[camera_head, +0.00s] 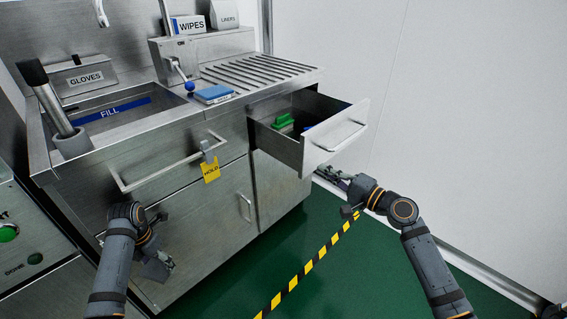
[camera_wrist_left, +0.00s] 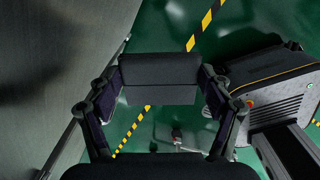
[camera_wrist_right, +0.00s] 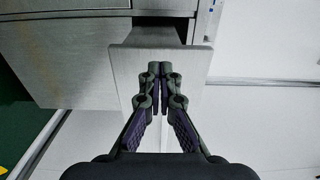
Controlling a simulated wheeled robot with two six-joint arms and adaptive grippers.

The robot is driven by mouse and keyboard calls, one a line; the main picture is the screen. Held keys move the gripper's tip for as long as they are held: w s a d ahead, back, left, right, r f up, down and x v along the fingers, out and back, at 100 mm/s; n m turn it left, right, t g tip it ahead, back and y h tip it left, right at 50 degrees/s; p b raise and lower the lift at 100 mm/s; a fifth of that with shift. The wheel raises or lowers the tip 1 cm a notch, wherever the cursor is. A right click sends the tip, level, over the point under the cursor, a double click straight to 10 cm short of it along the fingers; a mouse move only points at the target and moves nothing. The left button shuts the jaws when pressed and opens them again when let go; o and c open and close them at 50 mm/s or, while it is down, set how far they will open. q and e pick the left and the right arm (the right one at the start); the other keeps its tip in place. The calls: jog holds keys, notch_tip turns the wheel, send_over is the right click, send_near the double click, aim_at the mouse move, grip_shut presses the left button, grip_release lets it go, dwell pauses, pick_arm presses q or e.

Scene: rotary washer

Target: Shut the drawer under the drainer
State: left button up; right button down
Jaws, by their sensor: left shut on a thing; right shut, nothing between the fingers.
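The drawer under the drainer (camera_head: 263,77) stands open. Its pale front (camera_head: 318,150) has a bar handle (camera_head: 345,137), and a green item (camera_head: 284,121) and something blue lie inside. My right gripper (camera_head: 331,173) is shut and empty, just below and in front of the drawer front. In the right wrist view its closed fingertips (camera_wrist_right: 153,70) overlap the drawer front (camera_wrist_right: 125,80); I cannot tell whether they touch. My left gripper (camera_wrist_left: 160,95) is shut on a dark block (camera_wrist_left: 160,72). In the head view this block (camera_head: 155,270) hangs low before the cabinet.
A sink (camera_head: 165,108) with a towel-type rail (camera_head: 150,181) and yellow HOLD tag (camera_head: 211,171) is to the left. A cupboard door with a handle (camera_head: 246,207) is below. A wall (camera_head: 450,110) is at right. Green floor (camera_head: 300,285) with a striped line lies in front.

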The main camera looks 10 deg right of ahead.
pick_arm(q)
jog(key=shift+f, duration=0.15)
pick_arm(e)
jog(key=shift+x, duration=2.55)
jog(key=shift+w+a, duration=0.1)
pick_arm(q)
jog(key=shift+f, duration=0.1)
pick_arm(e)
jog(key=shift+w+a, duration=0.2)
pick_arm(q)
notch_tip(320, 180, down, 4)
jog(key=b, duration=0.4)
jog(key=shift+r, duration=0.2)
pick_arm(e)
send_near(258, 133)
jog(key=b+x, duration=0.2)
jog(key=b, duration=0.1)
jog(key=b+x, duration=0.6)
jog(key=shift+s+a+f+b, duration=0.2)
jog(key=shift+s+a+b, duration=0.1)
jog(key=shift+b, duration=0.05)
jog(key=shift+w+a+r+b, duration=0.1)
jog(key=shift+w+a+b, duration=0.2)
jog(key=shift+w+b, duration=0.2)
jog(key=shift+r, duration=0.15)
pick_arm(q)
notch_tip(258, 133, down, 11)
jog(key=shift+r, duration=0.15)
pick_arm(e)
jog(key=shift+r, duration=0.3)
